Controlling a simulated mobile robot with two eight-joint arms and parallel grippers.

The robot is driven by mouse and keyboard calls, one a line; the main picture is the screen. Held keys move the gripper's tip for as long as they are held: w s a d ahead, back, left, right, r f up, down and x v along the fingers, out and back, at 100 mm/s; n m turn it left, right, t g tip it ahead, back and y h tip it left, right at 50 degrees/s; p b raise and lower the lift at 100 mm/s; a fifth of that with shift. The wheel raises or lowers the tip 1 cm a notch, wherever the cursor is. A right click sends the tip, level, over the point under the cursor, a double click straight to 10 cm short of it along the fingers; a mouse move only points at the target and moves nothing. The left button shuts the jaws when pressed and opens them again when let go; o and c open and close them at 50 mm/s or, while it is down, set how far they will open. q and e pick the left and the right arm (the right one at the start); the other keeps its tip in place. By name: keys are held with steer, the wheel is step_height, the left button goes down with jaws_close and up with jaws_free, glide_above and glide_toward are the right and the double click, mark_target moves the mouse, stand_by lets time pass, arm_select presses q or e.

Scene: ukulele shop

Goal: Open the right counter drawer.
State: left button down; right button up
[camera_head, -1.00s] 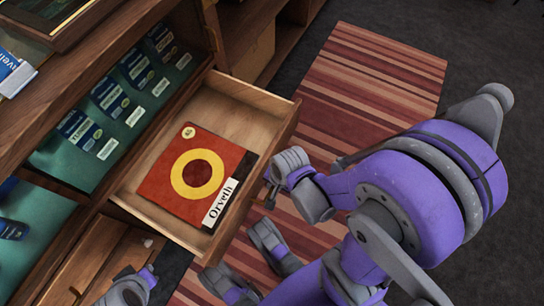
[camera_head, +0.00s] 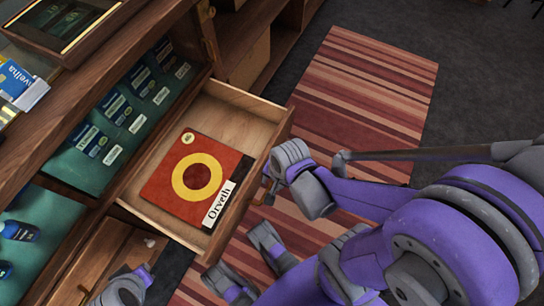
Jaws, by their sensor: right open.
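The right counter drawer (camera_head: 228,118) stands pulled out from the counter, with its light wooden inside showing. In it lies a flat red and brown square (camera_head: 165,187) with a yellow ring and a white label reading "Orveth". A small dark handle (camera_head: 263,192) shows on the drawer's front. My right gripper (camera_head: 282,213) is open and empty at the outer side of the front, close to the handle; I cannot tell whether it touches. My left gripper (camera_head: 180,280) is at the bottom edge, partly cut off, with its fingers apparently apart below the drawer.
Green-lined counter shelves (camera_head: 62,166) hold small labelled packets left of the drawer. A lower wooden door with a pale knob (camera_head: 150,243) is beneath. A striped rug (camera_head: 375,85) covers the floor to the right, beyond my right arm. A framed case (camera_head: 62,22) sits on the counter top.

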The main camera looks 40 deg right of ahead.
arm_select(q)
steer(key=shift+r+p, duration=0.45)
steer(key=shift+r, duration=0.45)
arm_select(e)
steer(key=r, duration=0.2)
steer(key=shift+s+d+r, duration=0.1)
steer(key=shift+s+r, duration=0.1)
steer(key=shift+r, duration=0.1)
